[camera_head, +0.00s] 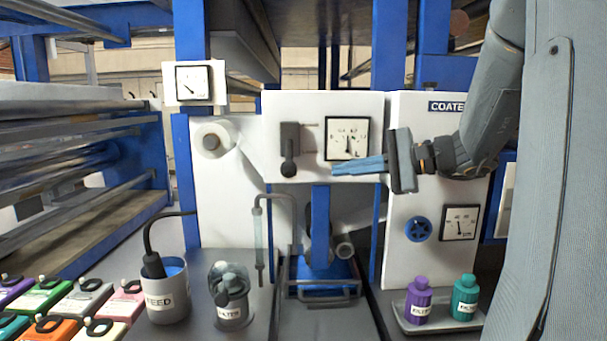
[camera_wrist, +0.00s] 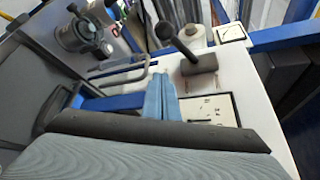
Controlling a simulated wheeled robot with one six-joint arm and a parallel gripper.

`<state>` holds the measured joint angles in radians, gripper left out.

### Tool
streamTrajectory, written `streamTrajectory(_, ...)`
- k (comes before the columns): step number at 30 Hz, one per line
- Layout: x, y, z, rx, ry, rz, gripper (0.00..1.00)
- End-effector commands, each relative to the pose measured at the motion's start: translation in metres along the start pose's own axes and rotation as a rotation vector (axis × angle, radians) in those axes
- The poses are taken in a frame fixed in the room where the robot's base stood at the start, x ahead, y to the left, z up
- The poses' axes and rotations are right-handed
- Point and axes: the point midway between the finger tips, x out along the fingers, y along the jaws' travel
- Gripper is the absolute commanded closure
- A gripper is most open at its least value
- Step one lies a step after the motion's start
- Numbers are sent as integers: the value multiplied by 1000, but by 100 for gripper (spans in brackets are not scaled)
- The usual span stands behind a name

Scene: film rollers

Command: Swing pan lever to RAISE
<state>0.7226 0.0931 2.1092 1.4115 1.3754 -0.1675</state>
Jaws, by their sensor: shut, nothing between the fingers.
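The pan lever (camera_head: 289,152) is a dark handle with a round knob on the white upper panel (camera_head: 268,108); its knob hangs straight down. It also shows in the wrist view (camera_wrist: 182,45), just beyond my fingertips. My gripper (camera_head: 336,169) has its blue fingers together and empty, pointing left, in front of the gauge's lower edge. In the head view a gap separates the fingertips from the lever. In the wrist view my gripper (camera_wrist: 160,78) also looks apart from it. I cannot read any RAISE mark. The blue pan (camera_head: 335,272) sits low, below the panel.
A square gauge (camera_head: 347,138) is right of the lever. A white roller (camera_head: 212,140) is at left. Below stand a FEED bucket (camera_head: 167,298), a FILTER container (camera_head: 231,300) and a tray (camera_head: 407,325) with purple and teal bottles. The space before the panel left of the lever looks clear.

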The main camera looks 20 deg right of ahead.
Motion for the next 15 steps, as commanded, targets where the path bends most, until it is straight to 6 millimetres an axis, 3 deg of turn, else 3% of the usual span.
streamTrajectory(8,18,0,1,1,-3,2,100)
streamTrajectory(15,63,0,2,2,-5,4,100)
